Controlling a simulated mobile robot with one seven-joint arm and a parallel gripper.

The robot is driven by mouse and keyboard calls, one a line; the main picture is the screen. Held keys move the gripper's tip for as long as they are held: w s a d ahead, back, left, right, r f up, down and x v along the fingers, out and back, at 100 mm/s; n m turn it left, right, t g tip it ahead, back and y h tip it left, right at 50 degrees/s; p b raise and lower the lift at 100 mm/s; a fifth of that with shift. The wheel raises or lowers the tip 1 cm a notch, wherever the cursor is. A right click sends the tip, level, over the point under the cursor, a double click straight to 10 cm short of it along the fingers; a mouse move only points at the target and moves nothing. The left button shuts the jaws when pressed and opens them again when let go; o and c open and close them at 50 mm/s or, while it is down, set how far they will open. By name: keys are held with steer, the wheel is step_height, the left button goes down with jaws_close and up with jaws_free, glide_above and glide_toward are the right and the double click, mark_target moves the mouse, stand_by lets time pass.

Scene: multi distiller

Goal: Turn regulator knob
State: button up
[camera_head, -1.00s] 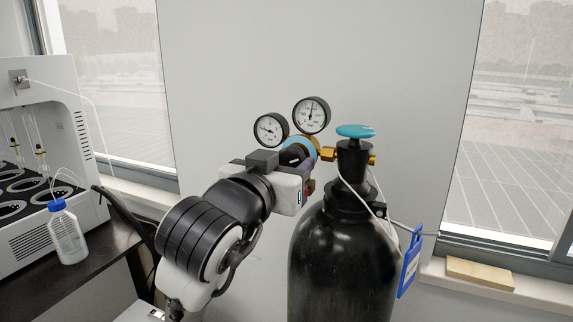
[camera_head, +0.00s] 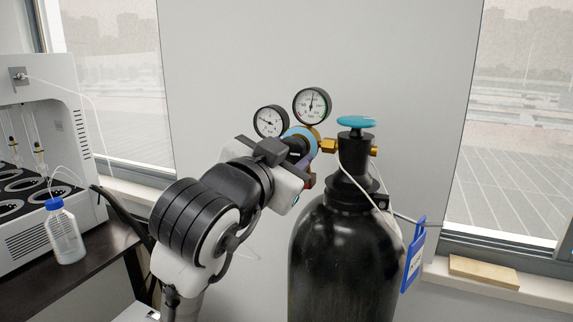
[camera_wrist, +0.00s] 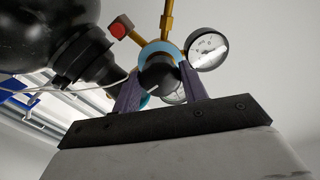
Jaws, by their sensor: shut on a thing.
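The black regulator knob (camera_head: 297,145) sits in front of a light blue ring (camera_head: 303,133) on a brass regulator below two round gauges (camera_head: 312,106). In the wrist view the knob (camera_wrist: 160,78) lies between my two purple fingers, and the blue ring shows behind it. My gripper (camera_wrist: 161,88) is shut on the knob. In the head view my gripper (camera_head: 290,157) reaches the regulator from the lower left and hides part of the knob. The regulator joins the black gas cylinder (camera_head: 345,255) on its right.
A turquoise valve handwheel (camera_head: 356,122) tops the cylinder close to the regulator. A white tube and a blue tag (camera_head: 413,255) hang at its right. A blue-capped bottle (camera_head: 64,235) stands on a dark table at left, beside a white machine (camera_head: 35,170). The wall behind is bare.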

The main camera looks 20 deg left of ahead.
steer(key=shift+m+b, duration=2.05)
steer(key=shift+m, duration=2.35)
